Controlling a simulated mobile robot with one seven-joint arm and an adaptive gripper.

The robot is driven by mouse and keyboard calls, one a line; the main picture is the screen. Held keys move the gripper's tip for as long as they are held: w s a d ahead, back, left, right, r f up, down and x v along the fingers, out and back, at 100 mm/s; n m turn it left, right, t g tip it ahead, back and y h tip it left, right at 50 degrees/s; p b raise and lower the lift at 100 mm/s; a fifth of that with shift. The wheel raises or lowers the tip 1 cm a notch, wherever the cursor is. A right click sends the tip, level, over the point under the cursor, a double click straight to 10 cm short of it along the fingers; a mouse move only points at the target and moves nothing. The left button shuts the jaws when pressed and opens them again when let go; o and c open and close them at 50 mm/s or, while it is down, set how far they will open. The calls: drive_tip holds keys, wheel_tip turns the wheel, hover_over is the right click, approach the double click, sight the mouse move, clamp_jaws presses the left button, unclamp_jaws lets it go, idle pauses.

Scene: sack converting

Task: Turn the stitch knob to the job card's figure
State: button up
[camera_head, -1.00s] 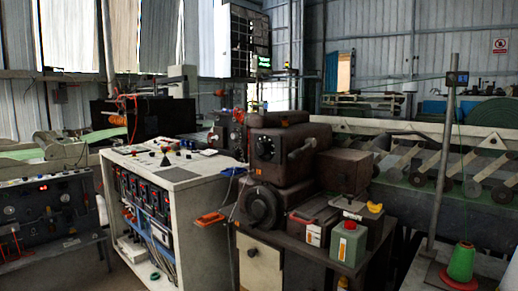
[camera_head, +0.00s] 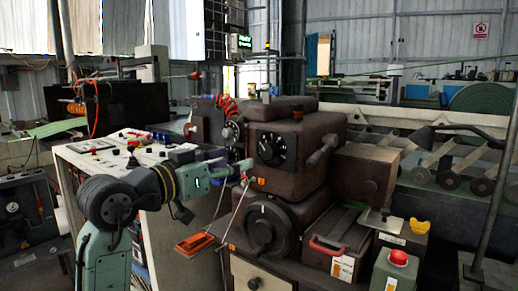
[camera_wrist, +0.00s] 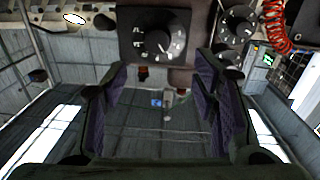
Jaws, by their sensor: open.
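A black dial knob (camera_head: 270,148) with white scale marks is on the upper front of the brown machine head. In the wrist view, the knob (camera_wrist: 158,42) shows upside down with a white pointer line; its figures are too small to read. My gripper (camera_head: 240,168) is in front of the machine, just left of and below the knob and apart from it. In the wrist view, its jaws (camera_wrist: 162,74) are wide apart and empty, with the knob beyond their tips. I cannot make out a job card with a readable figure.
A second dial (camera_head: 230,133) sits behind, beside a red coiled hose (camera_head: 227,104). A black handwheel (camera_head: 262,228) is below the knob, and a lever (camera_head: 322,150) is to its right. A control cabinet (camera_head: 95,155) stands left. A red-button box (camera_head: 395,268) is at the front right.

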sight(265, 151)
drive_tip(key=p+x, duration=0.2)
drive_tip(key=x, duration=0.7)
drive_tip(key=shift+d+r+p, duration=0.15)
drive_tip(key=shift+d+p, duration=0.1)
drive_tip(key=shift+p, duration=0.15)
drive_tip(key=shift+w+d, duration=0.35)
drive_tip(key=shift+w, duration=0.1)
drive_tip(key=shift+c, duration=0.5)
drive_tip(key=c, duration=1.1)
